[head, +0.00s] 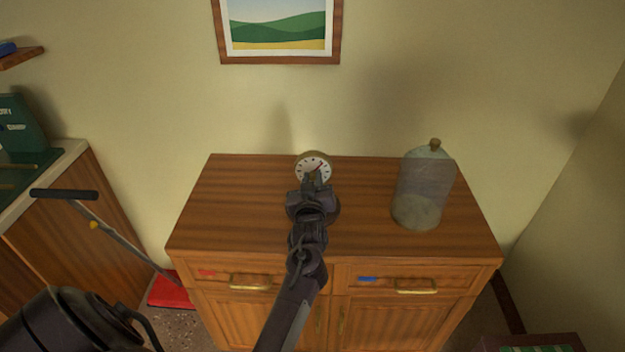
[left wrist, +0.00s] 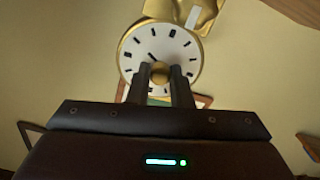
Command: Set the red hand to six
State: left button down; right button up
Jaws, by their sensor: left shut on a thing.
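A round dial (head: 314,165) with a white face, black marks and a brass rim stands at the back middle of the wooden cabinet. It also fills the upper middle of the left wrist view (left wrist: 183,50), where it appears upside down. A brass knob (left wrist: 160,72) sits at the front of the dial. My left gripper (left wrist: 161,80) is shut on this knob, one finger on each side. In the head view my left gripper (head: 312,182) covers the dial's lower part. A short dark hand points up-left in the wrist view; a thin reddish hand seems to point up-right in the head view.
A glass jar (head: 421,185) with a cork stands right of the dial on the cabinet (head: 240,205). A framed picture (head: 279,58) hangs above. A pole with a black handle (head: 64,194) stands at left, near a red item (head: 170,291) on the floor. The cabinet top's left side is clear.

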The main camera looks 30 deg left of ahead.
pick_arm(q)
jog(key=m+p, duration=0.2)
jog(key=m, duration=0.1)
jog(key=shift+r+m+p, duration=0.2)
jog(key=shift+m+p, duration=0.1)
jog(key=shift+p, duration=0.05)
jog(key=m+p, duration=0.3)
jog(key=m, duration=0.2)
jog(key=m+p, duration=0.3)
jog(key=m, duration=0.2)
jog(key=shift+m, duration=0.4)
jog(key=m+p, duration=0.1)
jog(key=m, duration=0.2)
jog(key=shift+m+p, duration=0.35)
jog(key=shift+m, duration=0.05)
jog(key=m+p, duration=0.1)
jog(key=m, duration=0.2)
jog(key=shift+w+f+m, duration=0.1)
jog(key=shift+m, duration=0.2)
jog(key=m+p, duration=0.1)
jog(key=m, duration=0.1)
jog(key=shift+m+p, duration=0.3)
jog(key=shift+f+m+p, duration=0.1)
jog(key=shift+m+p, duration=0.5)
jog(key=shift+m, duration=1.1)
pick_arm(e)
notch_tip(320, 180, up, 14)
jog(key=w, duration=0.1)
jog(key=shift+r, duration=0.15)
